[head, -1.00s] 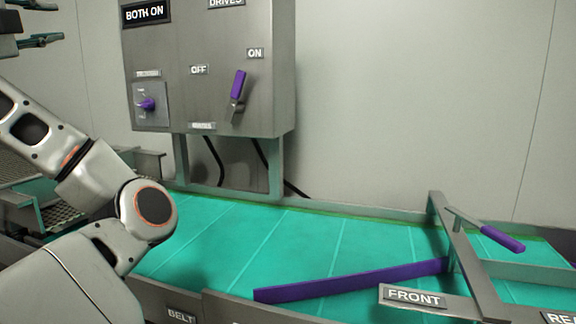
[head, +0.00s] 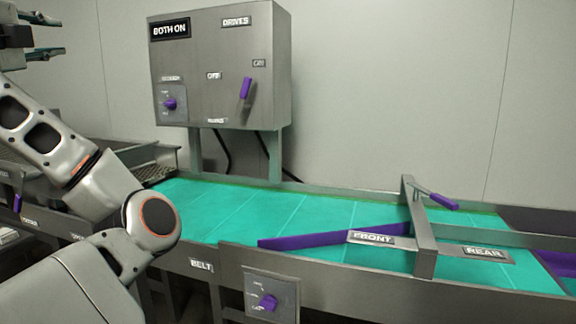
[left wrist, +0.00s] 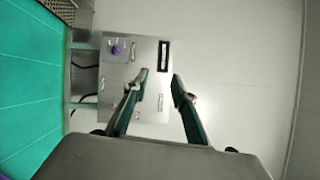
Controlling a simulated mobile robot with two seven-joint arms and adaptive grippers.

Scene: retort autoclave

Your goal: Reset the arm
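My left arm comes in from the left in the head view. Its left gripper (head: 58,36) is at the top left corner, fingers apart and empty. In the left wrist view the left gripper (left wrist: 160,77) also shows two separated fingers with nothing between them. Behind them, apart, is the grey control box (left wrist: 117,60), seen sideways. My right gripper is in neither view.
The control box (head: 205,95) has a purple lever (head: 245,88) and a purple knob (head: 170,104). Below runs a green belt (head: 230,208) with a purple diverter bar (head: 310,241) and a purple handle (head: 444,202). Another knob (head: 268,301) is on the front panel.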

